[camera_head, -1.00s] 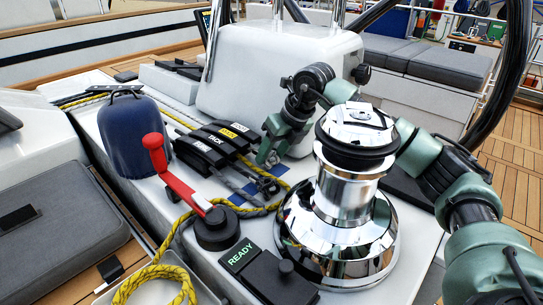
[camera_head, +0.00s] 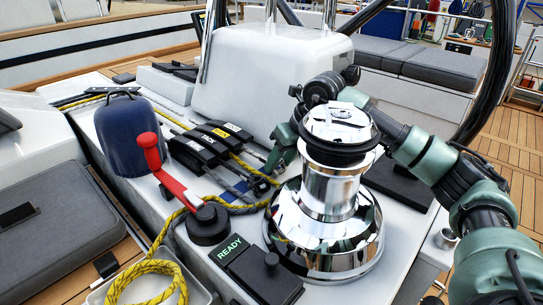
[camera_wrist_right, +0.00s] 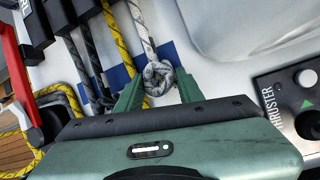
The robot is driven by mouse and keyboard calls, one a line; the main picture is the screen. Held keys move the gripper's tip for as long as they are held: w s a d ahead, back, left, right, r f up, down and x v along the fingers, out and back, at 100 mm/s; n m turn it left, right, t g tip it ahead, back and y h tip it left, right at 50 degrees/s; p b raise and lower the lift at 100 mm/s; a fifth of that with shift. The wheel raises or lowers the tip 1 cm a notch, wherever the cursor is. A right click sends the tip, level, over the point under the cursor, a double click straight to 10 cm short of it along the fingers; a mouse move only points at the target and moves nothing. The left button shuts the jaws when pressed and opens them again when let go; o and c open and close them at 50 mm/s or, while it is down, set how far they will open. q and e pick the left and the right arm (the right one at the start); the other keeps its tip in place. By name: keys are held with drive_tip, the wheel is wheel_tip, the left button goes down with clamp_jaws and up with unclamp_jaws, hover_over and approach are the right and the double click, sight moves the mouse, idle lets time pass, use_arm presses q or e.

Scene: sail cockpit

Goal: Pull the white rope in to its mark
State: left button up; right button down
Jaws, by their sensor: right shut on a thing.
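The white rope (camera_wrist_right: 140,25) runs down from the black clutches in the right wrist view and ends in a grey-white knot (camera_wrist_right: 158,77). My right gripper (camera_wrist_right: 159,92) is shut on this knot, one green finger on each side. In the head view my right gripper (camera_head: 273,164) is low over the deck, between the clutches and the winch, partly behind the winch drum. I cannot make out a mark on the rope. My left gripper is not in view.
The chrome winch (camera_head: 325,215) stands close in front of my right arm. Black clutches (camera_head: 210,145), a red-handled lever (camera_head: 165,175), yellow rope (camera_head: 150,270) and a blue cover (camera_head: 135,135) are to the left. A panel reads READY (camera_head: 232,248). A THRUSTER panel (camera_wrist_right: 290,95) is at the right.

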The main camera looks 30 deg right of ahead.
drive_tip(key=shift+s+d, duration=0.2)
drive_tip(key=shift+s, duration=0.3)
drive_tip(key=shift+s+d, duration=0.2)
drive_tip(key=shift+s, duration=0.25)
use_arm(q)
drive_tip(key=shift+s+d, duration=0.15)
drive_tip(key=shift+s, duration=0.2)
use_arm(e)
drive_tip(key=c, duration=1.2)
unclamp_jaws()
drive_tip(key=shift+w, duration=0.1)
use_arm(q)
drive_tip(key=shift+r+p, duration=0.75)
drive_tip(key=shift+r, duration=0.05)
use_arm(e)
drive_tip(key=v, duration=0.7)
drive_tip(key=shift+r, duration=0.4)
